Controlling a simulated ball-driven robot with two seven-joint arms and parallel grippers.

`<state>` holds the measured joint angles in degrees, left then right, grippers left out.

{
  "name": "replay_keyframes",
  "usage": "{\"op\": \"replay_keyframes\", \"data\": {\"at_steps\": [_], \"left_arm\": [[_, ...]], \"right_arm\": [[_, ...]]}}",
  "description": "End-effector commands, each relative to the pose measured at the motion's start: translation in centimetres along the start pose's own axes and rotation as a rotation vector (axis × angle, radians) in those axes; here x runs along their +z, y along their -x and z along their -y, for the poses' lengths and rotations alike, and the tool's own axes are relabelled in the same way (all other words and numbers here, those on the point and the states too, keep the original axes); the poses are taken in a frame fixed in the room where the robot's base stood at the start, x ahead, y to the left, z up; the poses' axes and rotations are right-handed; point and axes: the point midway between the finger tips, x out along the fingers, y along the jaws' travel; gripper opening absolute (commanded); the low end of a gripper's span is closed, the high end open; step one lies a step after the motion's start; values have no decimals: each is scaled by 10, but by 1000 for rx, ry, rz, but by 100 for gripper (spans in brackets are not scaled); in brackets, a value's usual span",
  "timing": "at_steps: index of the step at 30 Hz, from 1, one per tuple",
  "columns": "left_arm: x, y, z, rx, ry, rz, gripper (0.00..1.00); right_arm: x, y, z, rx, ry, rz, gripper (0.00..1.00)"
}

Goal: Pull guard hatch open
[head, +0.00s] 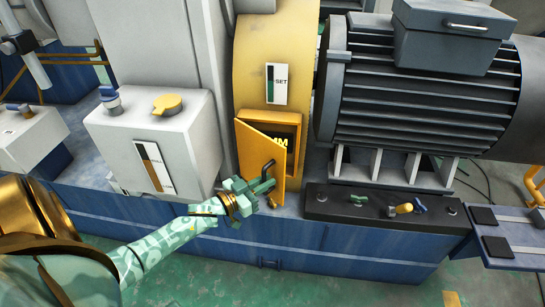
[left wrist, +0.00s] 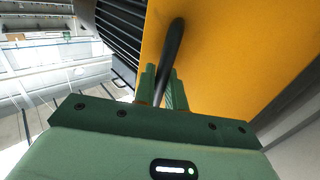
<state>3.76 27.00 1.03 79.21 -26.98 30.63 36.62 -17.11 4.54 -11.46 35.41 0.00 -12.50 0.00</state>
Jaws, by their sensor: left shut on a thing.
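The guard hatch (head: 264,158) is a yellow door on the yellow guard housing, standing partly open with a dark opening and yellow lettering behind it. Its black bar handle (head: 268,168) is on the door's outer face. My left gripper (head: 262,186) is at the handle, shut on it. In the left wrist view the green fingers (left wrist: 163,88) close around the black handle (left wrist: 174,45), with the yellow hatch face (left wrist: 225,60) filling the upper right. The handle's lower end is hidden between the fingers. My right gripper is not in view.
A large dark motor (head: 425,100) stands right of the housing. A grey box (head: 155,140) with a yellow knob is to the left. A black panel with small levers (head: 340,206) lies right of the hatch on the blue base. Green floor is clear in front.

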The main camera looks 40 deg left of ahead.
Motion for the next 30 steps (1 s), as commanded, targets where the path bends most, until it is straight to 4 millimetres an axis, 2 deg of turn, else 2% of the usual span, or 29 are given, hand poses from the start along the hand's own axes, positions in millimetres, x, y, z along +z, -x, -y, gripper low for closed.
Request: {"op": "replay_keyframes", "data": {"at_steps": [4,12,21,30], "left_arm": [[-1,21,5,123,-6,5,0],[0,48,11,117,-1,1,0],[1,61,17,116,0,0,0],[1,63,18,116,-1,1,0]], "right_arm": [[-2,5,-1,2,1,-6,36],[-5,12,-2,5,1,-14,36],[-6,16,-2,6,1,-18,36],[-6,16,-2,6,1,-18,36]]}}
